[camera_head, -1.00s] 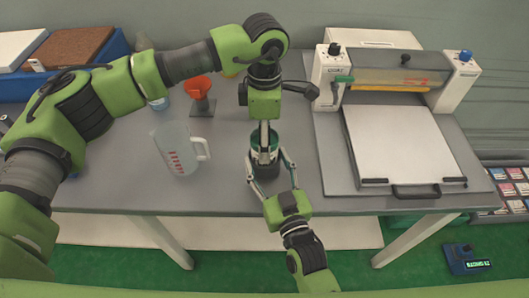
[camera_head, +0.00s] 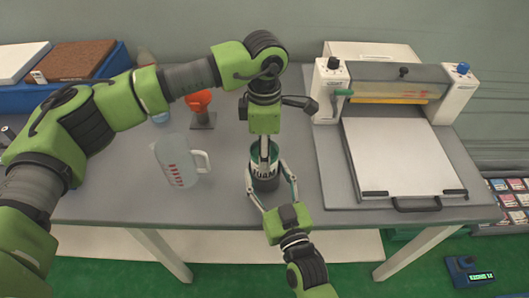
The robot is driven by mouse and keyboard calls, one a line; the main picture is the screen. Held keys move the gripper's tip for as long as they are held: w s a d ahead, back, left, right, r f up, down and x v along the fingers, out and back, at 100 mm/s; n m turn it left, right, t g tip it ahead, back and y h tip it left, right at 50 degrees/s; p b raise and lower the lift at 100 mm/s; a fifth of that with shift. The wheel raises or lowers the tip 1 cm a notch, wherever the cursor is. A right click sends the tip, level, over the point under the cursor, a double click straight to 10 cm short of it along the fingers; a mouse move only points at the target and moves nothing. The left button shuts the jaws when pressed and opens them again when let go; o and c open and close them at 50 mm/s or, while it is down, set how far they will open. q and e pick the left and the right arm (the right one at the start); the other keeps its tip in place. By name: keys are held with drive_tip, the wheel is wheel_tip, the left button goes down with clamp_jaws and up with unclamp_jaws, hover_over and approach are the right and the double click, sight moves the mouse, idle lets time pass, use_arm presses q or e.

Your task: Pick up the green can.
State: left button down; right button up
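The green can (camera_head: 265,182) stands near the front edge of the table, with a dark lower body and pale lettering. My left gripper (camera_head: 264,154) points down from above, its narrow fingers at the can's top and partly covering it. I cannot tell whether they are closed on the rim. My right gripper (camera_head: 266,172) reaches in from the front. Its fingers are spread on the left and right sides of the can. Whether they press on it is not clear.
A clear measuring jug (camera_head: 178,163) stands left of the can. An orange funnel on a stand (camera_head: 203,119) is behind it. A white machine with a flat plate (camera_head: 398,150) fills the table's right side. A blue crate (camera_head: 123,62) is at the back left.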

use_arm(q)
wheel_tip(320, 180, up, 10)
drive_tip(key=shift+f, duration=0.25)
idle(0.7)
drive_tip(key=shift+r, duration=0.15)
idle(0.6)
use_arm(e)
drive_tip(key=o, duration=1.4)
drive_tip(key=shift+o, duration=0.2)
drive_tip(key=shift+s+d+f, duration=0.1)
drive_tip(key=shift+s+d, duration=0.05)
drive_tip(key=shift+s, duration=0.3)
drive_tip(key=v, duration=1.1)
